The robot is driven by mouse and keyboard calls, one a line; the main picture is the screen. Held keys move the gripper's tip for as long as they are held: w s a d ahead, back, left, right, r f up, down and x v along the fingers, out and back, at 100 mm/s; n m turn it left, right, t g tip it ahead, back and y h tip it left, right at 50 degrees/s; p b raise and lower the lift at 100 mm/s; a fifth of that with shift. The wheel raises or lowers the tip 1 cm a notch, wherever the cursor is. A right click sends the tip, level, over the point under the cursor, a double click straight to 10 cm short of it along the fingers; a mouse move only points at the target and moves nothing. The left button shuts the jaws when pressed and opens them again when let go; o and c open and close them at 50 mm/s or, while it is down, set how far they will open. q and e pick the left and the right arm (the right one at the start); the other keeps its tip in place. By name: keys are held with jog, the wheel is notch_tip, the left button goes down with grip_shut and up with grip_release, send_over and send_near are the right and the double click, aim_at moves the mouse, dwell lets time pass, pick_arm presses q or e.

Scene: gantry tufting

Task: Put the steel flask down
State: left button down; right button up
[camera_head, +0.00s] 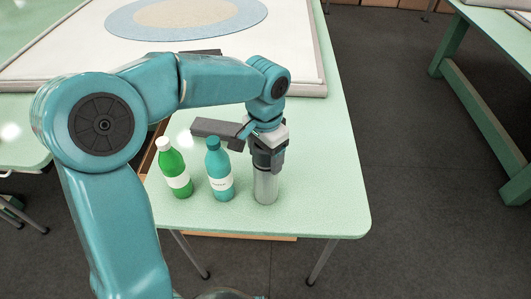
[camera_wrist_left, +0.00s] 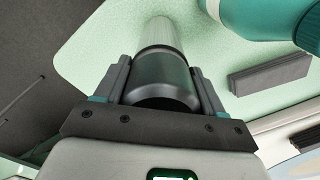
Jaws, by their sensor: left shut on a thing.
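The steel flask (camera_head: 265,187) is a silvery cylinder, upright at the right end of a short row with two bottles. My left gripper (camera_head: 268,158) is above it, shut on its dark upper part, with the arm reaching over from the left. In the left wrist view the flask (camera_wrist_left: 161,75) lies between the two fingers, its dark end towards the camera and its pale body beyond. Its base is at or very near the pale green tabletop (camera_head: 325,205); I cannot tell whether it touches. My right gripper is not in view.
A green bottle with a white cap (camera_head: 174,170) and a teal bottle (camera_head: 218,172) stand left of the flask. A dark grey block (camera_wrist_left: 270,73) is behind them. A framed pale panel (camera_head: 300,65) lies farther back. The tabletop right of the flask is clear.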

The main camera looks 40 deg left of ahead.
pick_arm(q)
jog(key=shift+c, duration=1.4)
grip_release()
jog(key=shift+f, duration=0.1)
jog(key=shift+o, duration=0.8)
jog(key=shift+w, duration=0.2)
jog(key=shift+s, duration=0.1)
jog(key=shift+r, duration=0.45)
notch_tip(320, 180, up, 11)
jog(key=shift+f+p, duration=0.1)
jog(key=shift+p, duration=0.7)
jog(key=shift+r, duration=0.35)
